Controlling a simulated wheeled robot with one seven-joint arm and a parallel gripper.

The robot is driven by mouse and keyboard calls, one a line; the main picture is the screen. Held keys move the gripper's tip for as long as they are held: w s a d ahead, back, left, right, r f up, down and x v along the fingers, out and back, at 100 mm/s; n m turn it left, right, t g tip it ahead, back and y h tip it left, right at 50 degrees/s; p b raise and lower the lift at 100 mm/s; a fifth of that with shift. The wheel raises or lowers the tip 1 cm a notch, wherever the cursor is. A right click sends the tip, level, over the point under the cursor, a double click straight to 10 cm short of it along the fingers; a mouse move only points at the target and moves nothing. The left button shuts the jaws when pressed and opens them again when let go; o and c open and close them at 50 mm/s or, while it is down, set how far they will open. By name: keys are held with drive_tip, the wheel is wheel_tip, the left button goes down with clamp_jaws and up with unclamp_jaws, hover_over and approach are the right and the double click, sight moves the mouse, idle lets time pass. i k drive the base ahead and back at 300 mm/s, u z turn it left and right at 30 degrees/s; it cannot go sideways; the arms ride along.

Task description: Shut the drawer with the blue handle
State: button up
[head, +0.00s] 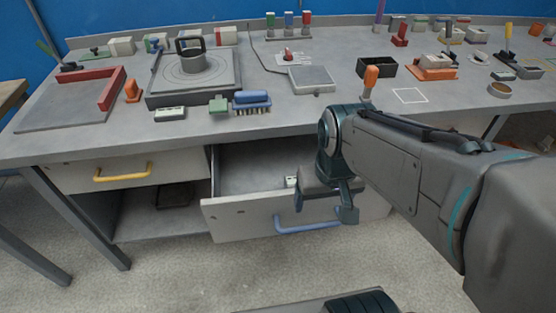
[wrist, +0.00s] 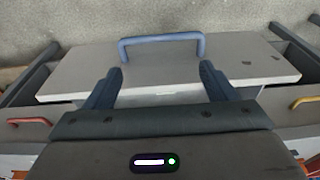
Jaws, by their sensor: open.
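The drawer with the blue handle (head: 225,219) is pulled out from under the grey workbench. Its blue handle (head: 308,226) is on the front face, and the handle also shows in the wrist view (wrist: 162,40). A small white item (head: 291,181) lies inside the drawer. My gripper (head: 325,211) is open and empty, above the drawer's front edge. In the wrist view my gripper's fingers (wrist: 160,82) are spread apart over the drawer front (wrist: 160,72), short of the handle. Whether they touch the drawer front I cannot tell.
A closed drawer with a yellow handle (head: 123,172) is to the left. In the wrist view a red handle (wrist: 30,120) shows at the left. The workbench (head: 330,117) above carries a blue brush (head: 252,100), a round pot and many tools.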

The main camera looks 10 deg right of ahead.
sight(249, 199)
drive_tip(key=z, duration=1.8)
drive_tip(key=k, duration=1.1)
drive_tip(key=u, duration=1.65)
drive_tip(key=i, duration=0.45)
